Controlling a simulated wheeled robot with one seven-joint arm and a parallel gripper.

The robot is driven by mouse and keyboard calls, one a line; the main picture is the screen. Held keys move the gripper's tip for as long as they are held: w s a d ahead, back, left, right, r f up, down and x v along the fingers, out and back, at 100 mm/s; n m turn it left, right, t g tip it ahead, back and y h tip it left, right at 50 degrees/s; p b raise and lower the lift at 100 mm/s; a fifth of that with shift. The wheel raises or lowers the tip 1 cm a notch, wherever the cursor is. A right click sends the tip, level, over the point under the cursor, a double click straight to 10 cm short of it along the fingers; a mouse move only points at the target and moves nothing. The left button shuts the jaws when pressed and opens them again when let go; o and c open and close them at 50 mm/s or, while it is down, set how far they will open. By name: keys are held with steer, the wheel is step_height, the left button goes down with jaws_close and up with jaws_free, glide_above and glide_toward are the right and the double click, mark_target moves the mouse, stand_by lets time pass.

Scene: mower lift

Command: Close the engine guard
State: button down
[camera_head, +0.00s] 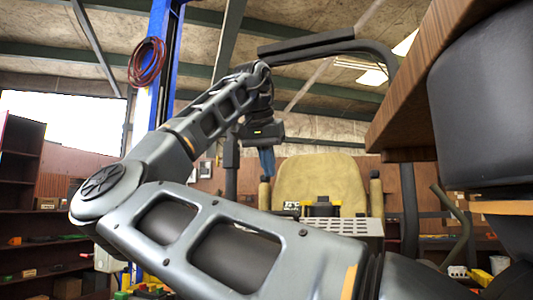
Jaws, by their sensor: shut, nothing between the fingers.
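My arm reaches up from the lower right, bends at the left and extends back to the upper middle. My gripper (266,160) hangs down from its end, shut and empty, in front of the left side of a tan seat (322,180). A light grey slotted panel (350,227), which looks like the engine guard, shows below the seat, behind my arm. Its left and lower parts are hidden by my forearm, so I cannot tell how far open it is. My gripper is above and left of the visible panel, apart from it in the picture.
A black tubular frame (385,62) arches above the seat. A blue lift post (163,60) with a coiled red hose (147,63) stands at left. A wooden tabletop (407,85) and a large dark cylinder (483,100) fill the near right. Shelves (22,210) line the left.

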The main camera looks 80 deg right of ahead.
glide_above(270, 213)
steer(key=f, duration=0.4)
steer(key=shift+s+d+f+p, duration=0.1)
steer(key=shift+d+f+p, duration=0.05)
steer(key=shift+d+p, duration=0.2)
steer(key=shift+a+f, duration=0.2)
steer(key=shift+f, duration=0.35)
steer(key=shift+a+f, duration=0.15)
steer(key=shift+f, duration=0.35)
steer(key=shift+a+f, duration=0.1)
steer(key=shift+f, duration=0.55)
steer(key=a+f+h+b, duration=0.3)
steer(key=f+b, duration=0.5)
steer(key=a+f+h+b, duration=0.3)
steer(key=f+h+b, duration=0.1)
steer(key=f+b, duration=0.3)
steer(key=d+f+h+b, duration=0.2)
steer(key=f+b, duration=0.4)
steer(key=f, duration=0.1)
steer(key=d+f+g+h+b, duration=0.1)
steer(key=f+h+b, duration=0.2)
steer(key=f+b, duration=0.4)
steer(key=shift+d+f+b, duration=0.3)
steer(key=shift+d+f, duration=0.1)
steer(key=shift+f, duration=0.15)
